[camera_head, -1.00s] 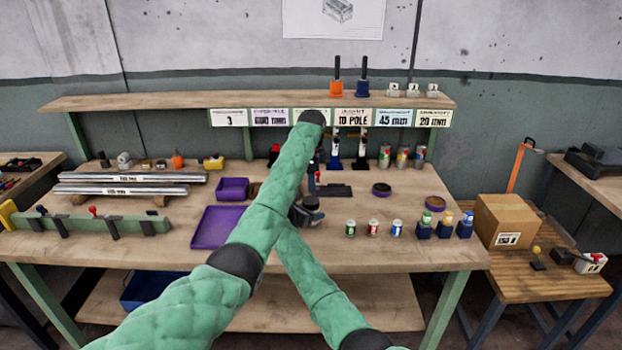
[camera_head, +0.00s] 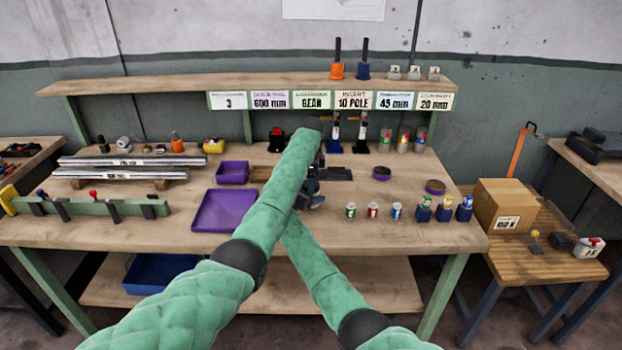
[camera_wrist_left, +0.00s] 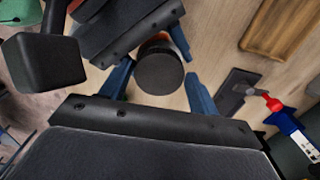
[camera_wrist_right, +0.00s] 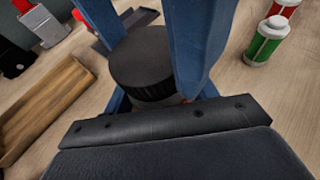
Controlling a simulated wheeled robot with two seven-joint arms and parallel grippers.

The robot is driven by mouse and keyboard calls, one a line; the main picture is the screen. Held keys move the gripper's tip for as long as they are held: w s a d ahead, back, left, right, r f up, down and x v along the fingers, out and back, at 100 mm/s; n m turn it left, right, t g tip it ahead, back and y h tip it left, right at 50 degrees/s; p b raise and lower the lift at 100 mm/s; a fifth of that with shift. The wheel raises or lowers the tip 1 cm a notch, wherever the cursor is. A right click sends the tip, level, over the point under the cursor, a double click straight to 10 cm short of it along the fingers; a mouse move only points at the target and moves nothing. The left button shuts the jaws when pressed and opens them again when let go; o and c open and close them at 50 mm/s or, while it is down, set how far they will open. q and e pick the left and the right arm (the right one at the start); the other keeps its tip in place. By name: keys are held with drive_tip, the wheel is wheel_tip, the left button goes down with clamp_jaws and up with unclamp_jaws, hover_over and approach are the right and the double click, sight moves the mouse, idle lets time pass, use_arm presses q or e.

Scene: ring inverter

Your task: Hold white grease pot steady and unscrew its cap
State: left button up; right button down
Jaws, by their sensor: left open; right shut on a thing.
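The grease pot's round black cap (camera_wrist_left: 158,68) faces up in the left wrist view, and the same cap (camera_wrist_right: 142,60) shows from the side in the right wrist view. Only a narrow pale strip of the pot (camera_wrist_right: 158,102) shows under the cap; the rest is hidden. My left gripper (camera_wrist_left: 160,80) is open above the pot, its blue fingers on either side of the cap with gaps visible in its wrist view. My right gripper (camera_wrist_right: 165,96) is shut on the pot body, below the cap. In the head view my arms cover most of this.
A purple tray (camera_head: 225,228) lies on the bench to the left. Several small cans, including a green one (camera_head: 350,211), stand to the right. A dark flat plate (camera_wrist_left: 236,92) lies near the pot. A shelf (camera_head: 250,84) spans the back of the bench.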

use_arm(q)
drive_tip(key=c, duration=0.8)
drive_tip(key=n, duration=1.4)
drive_tip(key=shift+d+r, duration=0.1)
drive_tip(key=n, duration=0.6)
drive_tip(key=o, duration=1.1)
drive_tip(key=shift+c, duration=0.2)
